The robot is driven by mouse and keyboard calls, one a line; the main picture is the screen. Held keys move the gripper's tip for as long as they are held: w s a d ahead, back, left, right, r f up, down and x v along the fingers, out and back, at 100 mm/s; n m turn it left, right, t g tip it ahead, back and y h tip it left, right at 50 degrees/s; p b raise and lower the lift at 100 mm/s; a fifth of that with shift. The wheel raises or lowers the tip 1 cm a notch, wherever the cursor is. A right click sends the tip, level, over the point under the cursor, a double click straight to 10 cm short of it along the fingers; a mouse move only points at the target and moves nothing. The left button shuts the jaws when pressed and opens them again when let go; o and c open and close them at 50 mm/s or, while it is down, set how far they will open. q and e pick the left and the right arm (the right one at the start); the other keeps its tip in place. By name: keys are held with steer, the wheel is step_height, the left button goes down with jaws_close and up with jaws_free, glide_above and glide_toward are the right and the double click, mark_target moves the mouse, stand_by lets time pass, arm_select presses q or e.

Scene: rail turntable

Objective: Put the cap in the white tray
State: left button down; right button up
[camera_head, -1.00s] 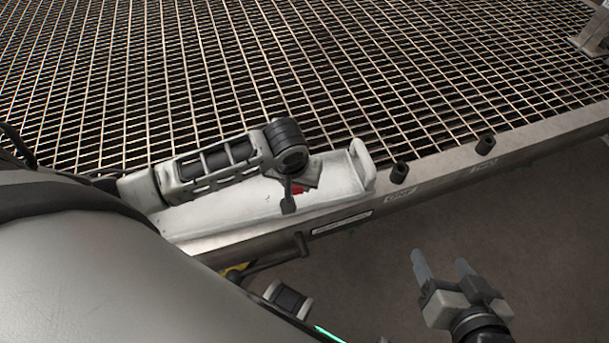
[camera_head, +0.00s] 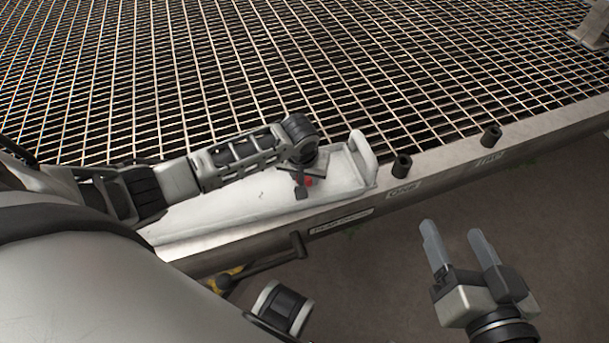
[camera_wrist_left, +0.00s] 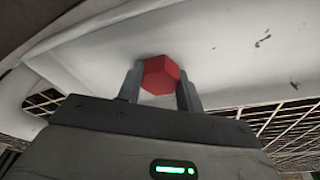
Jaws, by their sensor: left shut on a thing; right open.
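The white tray (camera_head: 240,205) lies along the near edge of the metal grating, with a raised wall at its right end; it also fills much of the left wrist view (camera_wrist_left: 230,40). The cap is a red faceted piece (camera_wrist_left: 160,75) between the two fingers of my left gripper (camera_wrist_left: 160,88), which is shut on it over the tray. In the head view the red cap (camera_head: 308,182) shows only in part beside the left gripper (camera_head: 301,190). I cannot tell whether the cap touches the tray floor. My right gripper (camera_head: 458,247) is open and empty, out beyond the edge over the floor.
The metal grating (camera_head: 350,70) spreads behind the tray. Two dark short posts (camera_head: 402,164) and (camera_head: 491,136) stand on the steel edge beam (camera_head: 450,170) right of the tray. The grey floor below the beam is clear around my right gripper.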

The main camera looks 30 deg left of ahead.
mark_target(305, 180)
arm_select(q)
steer(key=shift+f, duration=0.2)
steer(key=shift+s+f, duration=0.25)
steer(key=shift+f, duration=0.2)
steer(key=c, duration=0.9)
jaws_free()
steer(key=shift+d+f, duration=0.1)
arm_select(e)
steer(key=shift+s, duration=0.1)
arm_select(q)
steer(key=v, duration=0.2)
steer(key=p+v, duration=0.2)
steer(key=v, duration=0.1)
steer(key=shift+w+r, duration=0.25)
steer(key=shift+r, duration=0.1)
steer(key=p+v, duration=0.3)
steer(key=v, duration=0.5)
steer(key=shift+w+p, duration=0.1)
steer(key=shift+p, duration=0.3)
arm_select(e)
steer(key=f, duration=0.1)
steer(key=d+f+g+h, duration=0.1)
steer(key=f+g, duration=0.1)
steer(key=shift+d+f+h, duration=0.1)
steer(key=shift+d+h, duration=0.25)
steer(key=shift+h, duration=0.05)
